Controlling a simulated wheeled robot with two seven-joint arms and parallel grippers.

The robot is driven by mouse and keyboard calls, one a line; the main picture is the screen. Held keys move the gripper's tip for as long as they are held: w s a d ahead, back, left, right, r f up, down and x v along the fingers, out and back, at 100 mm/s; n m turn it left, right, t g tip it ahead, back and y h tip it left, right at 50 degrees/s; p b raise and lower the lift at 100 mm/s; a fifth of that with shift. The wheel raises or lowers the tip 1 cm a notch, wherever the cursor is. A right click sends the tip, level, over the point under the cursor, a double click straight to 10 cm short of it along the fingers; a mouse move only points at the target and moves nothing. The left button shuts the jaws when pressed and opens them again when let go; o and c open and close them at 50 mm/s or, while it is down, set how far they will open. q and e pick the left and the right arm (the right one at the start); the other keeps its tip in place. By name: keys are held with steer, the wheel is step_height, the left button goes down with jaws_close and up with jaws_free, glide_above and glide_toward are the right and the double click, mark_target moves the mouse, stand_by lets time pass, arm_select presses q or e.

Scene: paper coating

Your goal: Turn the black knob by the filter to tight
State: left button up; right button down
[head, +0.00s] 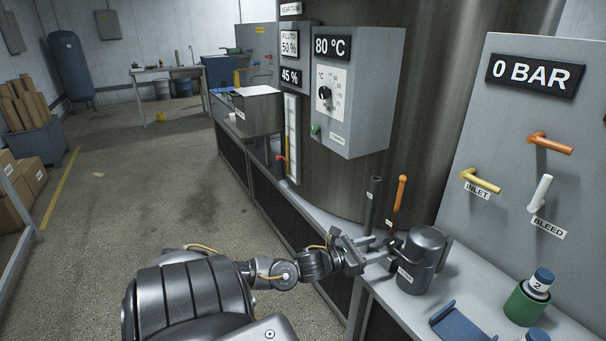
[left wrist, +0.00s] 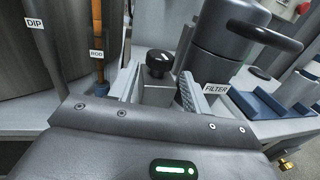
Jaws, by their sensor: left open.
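The black knob (left wrist: 160,61) has a white mark on its top and sits on a grey block in the left wrist view. The grey filter housing (left wrist: 230,45), with a black handle and a FILTER label (left wrist: 215,89), stands just right of it. The filter housing (head: 424,263) also shows in the head view. My left gripper (left wrist: 160,82) is open, its two fingers apart on either side of the knob's block. I cannot tell whether either finger touches it. In the head view my left gripper (head: 378,249) reaches in beside the filter. My right gripper is out of view.
A dark dip tube (head: 373,203) and an orange rod (head: 398,200) stand upright close behind the gripper. A blue tray (head: 460,325) and a green cup (head: 525,304) holding a bottle lie to the right. The valve panel (head: 505,130) reads 0 BAR.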

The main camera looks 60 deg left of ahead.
arm_select(q)
steer(key=s, duration=0.6)
steer(key=s+a+f+n+g+y, duration=0.2)
steer(key=s+a+f+n, duration=0.1)
steer(key=f+n, duration=0.4)
steer(key=s+a+f+n+g+y, duration=0.2)
steer(key=a+f+n, duration=0.3)
steer(key=f, duration=0.5)
steer(key=s+a+f+n+g+y, duration=0.2)
steer(key=s+a+f+n, duration=0.2)
steer(key=f+n, duration=0.5)
steer(key=shift+a+n+g, duration=0.3)
steer(key=shift+a+g, duration=0.1)
steer(key=shift+a, duration=0.1)
steer(key=shift+s, duration=0.1)
